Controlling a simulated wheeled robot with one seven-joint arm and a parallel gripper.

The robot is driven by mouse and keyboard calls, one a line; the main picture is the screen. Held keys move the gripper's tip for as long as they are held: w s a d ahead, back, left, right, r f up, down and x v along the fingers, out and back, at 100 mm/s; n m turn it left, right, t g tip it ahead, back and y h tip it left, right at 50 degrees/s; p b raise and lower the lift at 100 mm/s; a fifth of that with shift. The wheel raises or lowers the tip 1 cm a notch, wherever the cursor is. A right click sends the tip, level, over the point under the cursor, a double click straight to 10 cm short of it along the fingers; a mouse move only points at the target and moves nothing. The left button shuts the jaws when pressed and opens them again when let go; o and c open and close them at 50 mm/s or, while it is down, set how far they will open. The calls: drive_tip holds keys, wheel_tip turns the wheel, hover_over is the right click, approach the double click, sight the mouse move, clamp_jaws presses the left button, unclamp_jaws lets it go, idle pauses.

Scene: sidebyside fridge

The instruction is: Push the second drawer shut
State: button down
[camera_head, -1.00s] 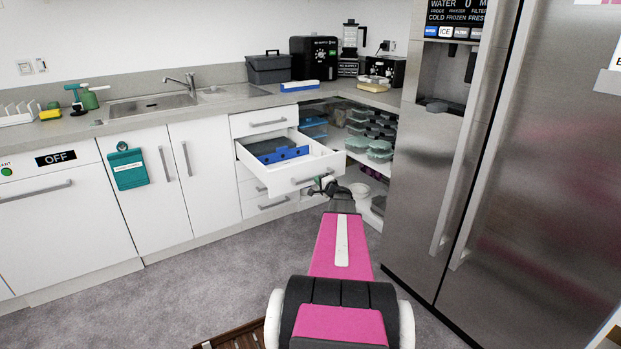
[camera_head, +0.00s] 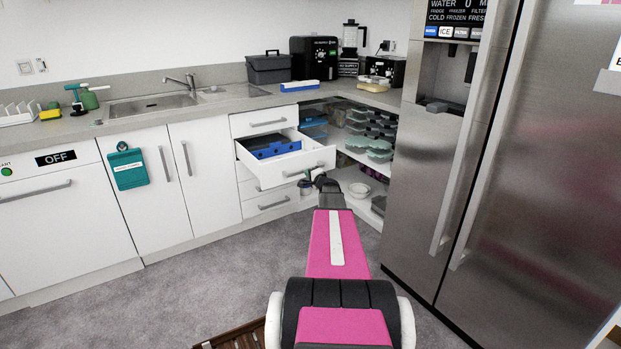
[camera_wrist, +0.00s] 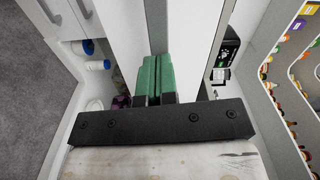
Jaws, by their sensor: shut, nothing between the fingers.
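The second drawer (camera_head: 290,170) of the white drawer stack is pulled partly out, with a blue container (camera_head: 273,146) inside. Its front carries a long grey handle (camera_head: 304,171). My gripper (camera_head: 307,184) is at the drawer front, just below and near the right part of the handle. In the wrist view, the green fingers of my gripper (camera_wrist: 154,77) are shut together with nothing between them. They lie over a white panel, which appears to be the drawer front; I cannot tell whether they touch it.
The top drawer (camera_head: 264,121) and a lower drawer (camera_head: 273,202) are shut. To the right, open corner shelves (camera_head: 362,175) hold containers and a bowl. The steel fridge (camera_head: 440,190) stands right of my arm. Grey floor (camera_head: 215,270) is clear at the left.

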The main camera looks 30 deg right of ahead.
drive_tip(key=shift+w, duration=0.35)
drive_tip(key=shift+w+a, duration=0.15)
drive_tip(key=shift+w, duration=1.85)
drive_tip(key=shift+w+a, duration=0.15)
drive_tip(key=shift+w, duration=1.85)
drive_tip(key=shift+w+a, duration=0.15)
drive_tip(key=shift+w, duration=1.95)
approach(276, 149)
drive_tip(key=shift+s, duration=0.5)
drive_tip(key=shift+w, duration=0.1)
drive_tip(key=shift+w+a, duration=0.15)
drive_tip(key=shift+w, duration=1.8)
drive_tip(key=shift+w+a, duration=0.15)
drive_tip(key=shift+w, duration=1.85)
drive_tip(key=shift+w+a, duration=0.15)
drive_tip(key=shift+w, duration=1.8)
